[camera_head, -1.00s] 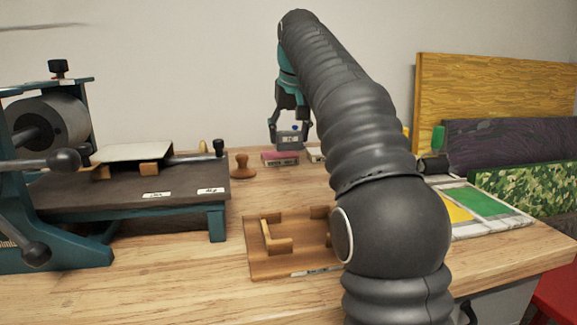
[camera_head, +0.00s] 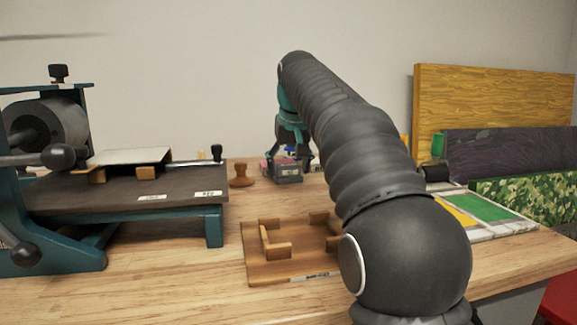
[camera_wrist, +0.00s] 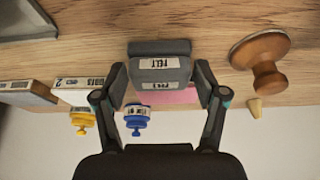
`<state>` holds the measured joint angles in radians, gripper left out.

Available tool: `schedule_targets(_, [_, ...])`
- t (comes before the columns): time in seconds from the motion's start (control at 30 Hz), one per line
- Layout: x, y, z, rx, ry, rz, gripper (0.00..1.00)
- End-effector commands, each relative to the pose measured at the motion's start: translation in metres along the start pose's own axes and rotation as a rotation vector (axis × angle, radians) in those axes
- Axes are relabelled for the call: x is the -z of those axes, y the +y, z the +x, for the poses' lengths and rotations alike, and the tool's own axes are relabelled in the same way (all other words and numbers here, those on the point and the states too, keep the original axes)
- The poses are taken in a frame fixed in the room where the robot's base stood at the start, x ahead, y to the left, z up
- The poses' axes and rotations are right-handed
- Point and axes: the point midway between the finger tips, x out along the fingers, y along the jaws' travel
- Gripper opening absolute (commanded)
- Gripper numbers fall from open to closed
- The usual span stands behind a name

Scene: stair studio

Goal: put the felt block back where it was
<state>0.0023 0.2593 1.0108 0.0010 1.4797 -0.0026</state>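The felt block (camera_head: 287,175) is dark grey with white labels. In the wrist view its labels reading FELT face the camera (camera_wrist: 160,68). My gripper (camera_head: 293,157) has its fingers on both sides of the block and seems shut on it; the fingers also flank it in the wrist view (camera_wrist: 161,84). The block is upright, low at the back of the bench. I cannot tell whether its underside touches the wood. A pink block (camera_wrist: 178,97) is just behind it, partly hidden. A blue knob (camera_wrist: 136,117) shows there too.
A wooden stamp-like knob (camera_head: 241,176) stands left of the felt block. A white block with a yellow knob (camera_wrist: 82,122) stands nearby. A wooden fixture with brackets (camera_head: 260,268) lies empty in front. A press (camera_head: 120,197) fills the left; colored sheets (camera_head: 485,205) lie right.

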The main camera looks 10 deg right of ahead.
Motion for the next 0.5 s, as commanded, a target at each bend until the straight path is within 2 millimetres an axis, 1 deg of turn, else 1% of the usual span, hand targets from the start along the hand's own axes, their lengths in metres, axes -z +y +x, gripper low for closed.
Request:
schedule_targets(0.33, [0.000, 0.000, -0.001, 0.000, 0.000, 0.000, 0.87])
schedule_targets(0.43, [0.002, 0.000, -0.006, 0.000, 0.000, 0.000, 0.87])
schedule_targets(0.5, [0.002, 0.000, -0.013, 0.000, 0.001, 0.000, 0.87])
